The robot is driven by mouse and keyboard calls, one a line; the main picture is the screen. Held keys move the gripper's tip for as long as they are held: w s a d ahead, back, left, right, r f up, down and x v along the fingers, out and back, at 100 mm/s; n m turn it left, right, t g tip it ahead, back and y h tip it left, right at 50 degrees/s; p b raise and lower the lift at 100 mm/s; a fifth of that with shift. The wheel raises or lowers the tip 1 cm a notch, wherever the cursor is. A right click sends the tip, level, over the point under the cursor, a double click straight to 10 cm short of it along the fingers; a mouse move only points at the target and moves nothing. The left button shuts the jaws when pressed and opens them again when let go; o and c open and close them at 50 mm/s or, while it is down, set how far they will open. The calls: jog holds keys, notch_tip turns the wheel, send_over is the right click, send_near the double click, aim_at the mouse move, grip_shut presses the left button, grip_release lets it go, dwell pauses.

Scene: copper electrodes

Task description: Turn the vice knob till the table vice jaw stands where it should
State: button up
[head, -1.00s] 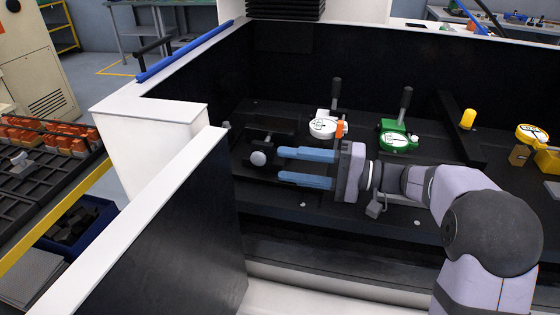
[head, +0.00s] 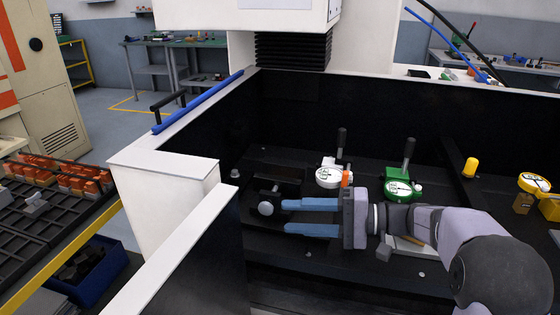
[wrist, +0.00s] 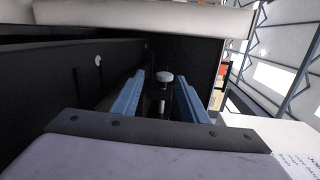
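The vice knob (head: 266,208) is a pale round knob on the near side of the dark table vice (head: 279,186), at the left of the machine bed. My gripper (head: 285,216) is open, with two blue fingers pointing left toward the knob. The fingertips are a little right of the knob in the head view, apart from it, and nothing is between them. In the wrist view the knob (wrist: 164,77) shows in the gap between the blue fingers, beyond their tips. The vice jaw is dark against the dark bed, and its exact position cannot be told.
A white dial gauge (head: 329,176) with an orange part and a green dial gauge (head: 402,189) stand behind my gripper. A yellow peg (head: 470,167) and a yellow gauge (head: 533,183) are to the right. A white-topped wall (head: 178,262) borders the bed at the left.

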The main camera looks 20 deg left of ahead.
jog(key=s+a+r+g+h+p, duration=0.1)
jog(key=a+h+p, duration=0.1)
jog(key=p, duration=0.3)
jog(key=shift+s+r, duration=0.15)
jog(key=shift+s, duration=0.05)
jog(key=p, duration=0.2)
jog(key=a+g+h+p, duration=0.1)
jog(key=p, duration=0.1)
jog(key=shift+s+r+h, duration=0.15)
jog(key=shift+s+h, duration=0.15)
jog(key=shift+s, duration=0.1)
jog(key=h+p, duration=0.1)
jog(key=p, duration=0.1)
jog(key=h+p, duration=0.1)
jog(key=p, duration=0.1)
jog(key=shift+s+a+r, duration=0.25)
jog(key=shift+s+r, duration=0.05)
jog(key=shift+s, duration=0.1)
jog(key=r+h+p, duration=0.1)
jog(key=h+p, duration=0.1)
jog(key=p, duration=0.3)
jog(key=t+h+p, duration=0.3)
jog(key=h+p, duration=0.4)
jog(key=p, duration=1.3)
send_near(267, 203)
jog(key=shift+w+d+r, duration=0.1)
jog(key=shift+d+r, duration=0.05)
jog(key=shift+d, duration=0.05)
